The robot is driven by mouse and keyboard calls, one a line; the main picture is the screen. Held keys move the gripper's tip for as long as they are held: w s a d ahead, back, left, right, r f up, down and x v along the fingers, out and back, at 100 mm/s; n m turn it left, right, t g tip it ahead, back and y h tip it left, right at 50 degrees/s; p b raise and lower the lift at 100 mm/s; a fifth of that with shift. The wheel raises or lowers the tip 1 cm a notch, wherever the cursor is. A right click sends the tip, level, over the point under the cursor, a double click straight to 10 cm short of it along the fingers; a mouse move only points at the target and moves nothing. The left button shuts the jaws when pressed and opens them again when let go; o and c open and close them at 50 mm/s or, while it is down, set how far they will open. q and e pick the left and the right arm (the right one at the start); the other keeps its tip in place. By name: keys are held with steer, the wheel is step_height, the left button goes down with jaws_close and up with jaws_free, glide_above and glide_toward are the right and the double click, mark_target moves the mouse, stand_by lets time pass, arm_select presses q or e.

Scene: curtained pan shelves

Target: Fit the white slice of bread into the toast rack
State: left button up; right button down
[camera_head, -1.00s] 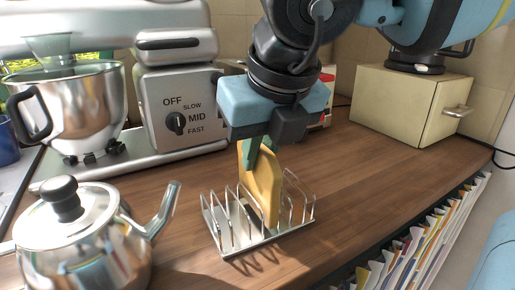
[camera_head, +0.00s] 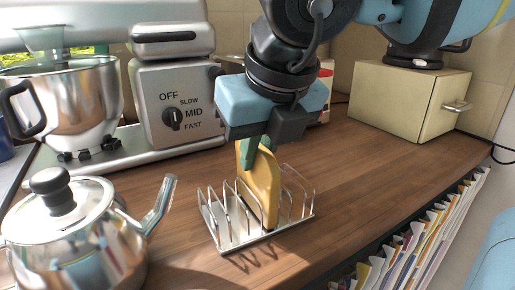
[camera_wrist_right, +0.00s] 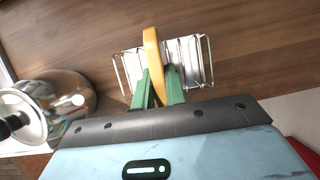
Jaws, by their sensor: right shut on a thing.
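A slice of bread (camera_head: 262,187) stands upright among the wires of the toast rack (camera_head: 232,241), near its middle. It looks golden yellow rather than white. My right gripper (camera_head: 257,150) is above the rack, with its green fingers shut on the top part of the slice. In the right wrist view, the fingers (camera_wrist_right: 159,82) close on both sides of the slice (camera_wrist_right: 152,50), and the rack (camera_wrist_right: 200,62) lies around it. Whether the slice touches the rack's base is hard to tell.
A shiny kettle (camera_head: 75,235) stands left of the rack, its spout pointing towards it. A stand mixer (camera_head: 172,100) is behind on the left. A cream box (camera_head: 405,100) is at the back right. The wooden counter (camera_head: 365,165) is clear right of the rack.

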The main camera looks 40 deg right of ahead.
steer(key=shift+f, duration=0.2)
stand_by(0.3)
steer(key=c, duration=1.4)
jaws_free()
steer(key=shift+o, duration=0.2)
steer(key=v, duration=0.8)
steer(key=shift+p, duration=0.3)
steer(key=shift+f, duration=0.15)
